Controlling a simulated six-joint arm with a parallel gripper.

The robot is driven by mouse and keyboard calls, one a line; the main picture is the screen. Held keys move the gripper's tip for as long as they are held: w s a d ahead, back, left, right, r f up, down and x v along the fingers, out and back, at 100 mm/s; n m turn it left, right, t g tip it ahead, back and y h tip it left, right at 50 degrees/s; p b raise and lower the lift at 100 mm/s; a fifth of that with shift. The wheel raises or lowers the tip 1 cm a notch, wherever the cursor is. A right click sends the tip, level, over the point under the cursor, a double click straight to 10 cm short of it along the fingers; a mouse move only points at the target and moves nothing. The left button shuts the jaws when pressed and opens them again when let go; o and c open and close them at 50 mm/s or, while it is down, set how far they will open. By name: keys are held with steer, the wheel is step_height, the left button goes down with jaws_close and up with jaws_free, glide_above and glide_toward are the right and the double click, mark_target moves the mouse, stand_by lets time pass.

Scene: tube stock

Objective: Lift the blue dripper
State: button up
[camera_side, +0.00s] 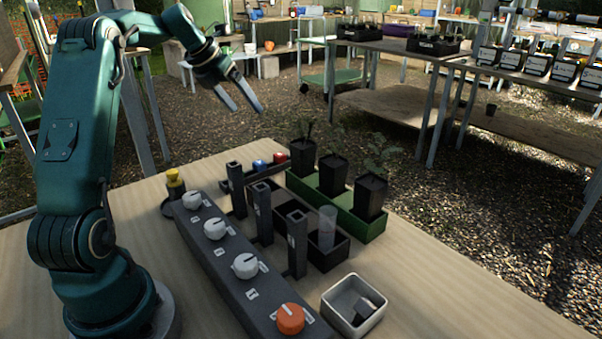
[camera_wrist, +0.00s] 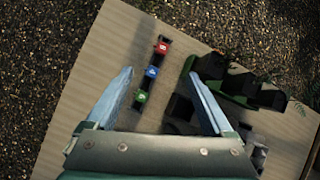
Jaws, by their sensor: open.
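The blue dripper (camera_wrist: 152,71) sits in the middle of a narrow dark rack (camera_wrist: 166,40) in the wrist view, between a red dripper (camera_wrist: 161,48) and a green dripper (camera_wrist: 142,96). In the side view the blue dripper (camera_side: 260,165) shows as a small blue cap near the table's far edge, beside the red one (camera_side: 280,157). The green one cannot be made out there. My gripper (camera_side: 247,111) is open and empty, high above the rack. In the wrist view the rack appears between my gripper's spread fingers (camera_wrist: 161,73).
A green tray (camera_side: 376,228) with several potted seedlings stands right of the rack. Black upright posts (camera_side: 297,245) stand in front of it, near a dark box with a clear tube (camera_side: 327,228).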

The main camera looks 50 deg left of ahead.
glide_toward(257, 162)
steer(key=x, duration=0.4)
steer(key=shift+w+f, duration=0.1)
steer(key=shift+f, duration=0.05)
steer(key=shift+x, duration=2.6)
jaws_close()
